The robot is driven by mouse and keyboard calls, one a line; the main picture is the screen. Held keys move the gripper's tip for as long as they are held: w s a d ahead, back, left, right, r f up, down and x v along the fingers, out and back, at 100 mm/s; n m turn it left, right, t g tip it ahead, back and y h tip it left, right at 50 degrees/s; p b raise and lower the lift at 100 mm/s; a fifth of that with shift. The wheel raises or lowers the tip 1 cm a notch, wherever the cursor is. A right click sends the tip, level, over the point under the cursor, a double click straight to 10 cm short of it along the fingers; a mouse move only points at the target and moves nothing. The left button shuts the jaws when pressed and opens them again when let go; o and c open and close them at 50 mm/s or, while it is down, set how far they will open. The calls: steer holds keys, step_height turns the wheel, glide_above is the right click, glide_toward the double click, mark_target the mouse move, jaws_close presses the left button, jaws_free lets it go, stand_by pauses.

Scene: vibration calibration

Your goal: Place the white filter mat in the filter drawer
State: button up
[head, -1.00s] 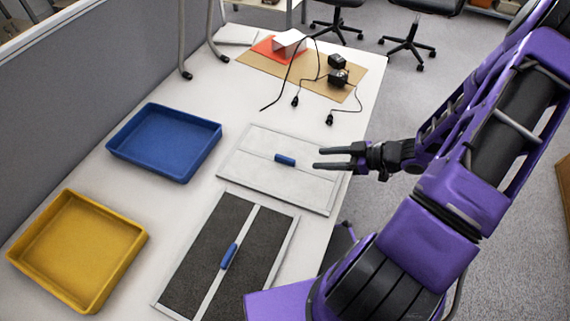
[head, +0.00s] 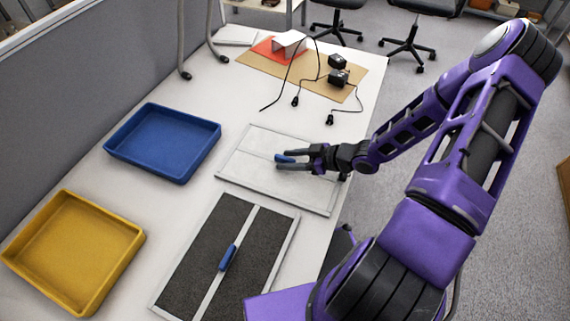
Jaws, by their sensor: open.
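The white filter mat (head: 262,182) lies flat on the table right of the blue tray. It has a light frame, a pale centre bar and a blue handle (head: 284,158). My gripper (head: 285,161) is over the mat with its fingers open, pointing left. Its fingertips are at the blue handle and partly overlap it in the picture; I cannot tell whether they touch it. No filter drawer is clearly recognisable; there are two open trays, a blue tray (head: 122,165) and a yellow tray (head: 20,283), both empty.
A dark filter mat (head: 196,265) with a blue handle lies nearer me, just below the white one. A brown board (head: 262,63) with black adapters and cables (head: 337,77) lies at the back. A grey partition (head: 60,100) borders the table's left side.

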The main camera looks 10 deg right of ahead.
mark_target(289, 159)
jaws_close()
steer(key=shift+r, duration=0.1)
stand_by(0.4)
step_height(289, 159, up, 10)
steer(key=shift+f+p, duration=0.1)
steer(key=shift+p, duration=0.95)
steer(key=w+r+m+t+h, duration=0.5)
steer(key=w+m+h, duration=0.2)
steer(key=m+h, duration=0.2)
steer(key=shift+w+r+m+h, duration=0.4)
steer(key=shift+m, duration=0.5)
